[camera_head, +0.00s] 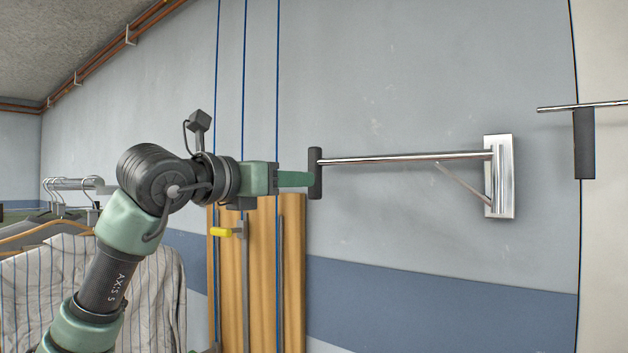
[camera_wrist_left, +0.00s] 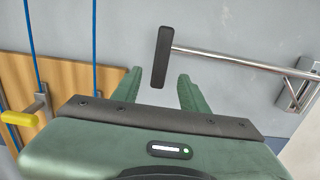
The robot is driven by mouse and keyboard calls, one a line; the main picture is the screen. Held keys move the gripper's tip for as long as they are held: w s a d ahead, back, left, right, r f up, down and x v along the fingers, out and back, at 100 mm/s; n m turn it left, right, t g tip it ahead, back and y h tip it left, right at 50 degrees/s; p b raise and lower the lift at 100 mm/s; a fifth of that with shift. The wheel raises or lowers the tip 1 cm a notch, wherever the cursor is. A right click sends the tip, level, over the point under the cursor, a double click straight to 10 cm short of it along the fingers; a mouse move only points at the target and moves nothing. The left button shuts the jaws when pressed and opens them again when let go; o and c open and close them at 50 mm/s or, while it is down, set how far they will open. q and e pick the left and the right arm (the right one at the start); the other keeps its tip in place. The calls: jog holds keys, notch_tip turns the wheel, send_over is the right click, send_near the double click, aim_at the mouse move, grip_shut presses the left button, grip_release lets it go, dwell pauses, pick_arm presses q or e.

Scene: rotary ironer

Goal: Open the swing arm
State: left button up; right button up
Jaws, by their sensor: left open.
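The swing arm (camera_head: 400,158) is a thin chrome rod with a diagonal brace, reaching left from a shiny wall bracket (camera_head: 503,176). Its free end carries an upright black grip (camera_head: 316,173). My left gripper (camera_head: 299,179) is level with the grip, its green fingers pointing right at it; in this view the fingertips reach its left edge. In the left wrist view the fingers (camera_wrist_left: 157,78) are apart, and the lower end of the black grip (camera_wrist_left: 163,50) shows between the tips. Contact cannot be told. My right gripper is out of view.
A second chrome rod with a black grip (camera_head: 584,143) enters at the right edge. A wooden panel (camera_head: 262,285) with a yellow-handled lever (camera_head: 222,232) is below my left gripper. Striped clothes (camera_head: 130,290) hang on a rail at left. The wall below the swing arm is clear.

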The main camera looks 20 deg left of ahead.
pick_arm(q)
jog(key=p+x, duration=0.3)
jog(key=x, duration=0.3)
jog(key=shift+w+d+r, duration=0.1)
jog(key=shift+w, duration=0.25)
jog(key=shift+w+d+f+p, duration=0.2)
jog(key=shift+w+p, duration=0.25)
jog(key=shift+w, duration=0.1)
grip_shut()
jog(key=shift+r, duration=0.1)
dwell(0.5)
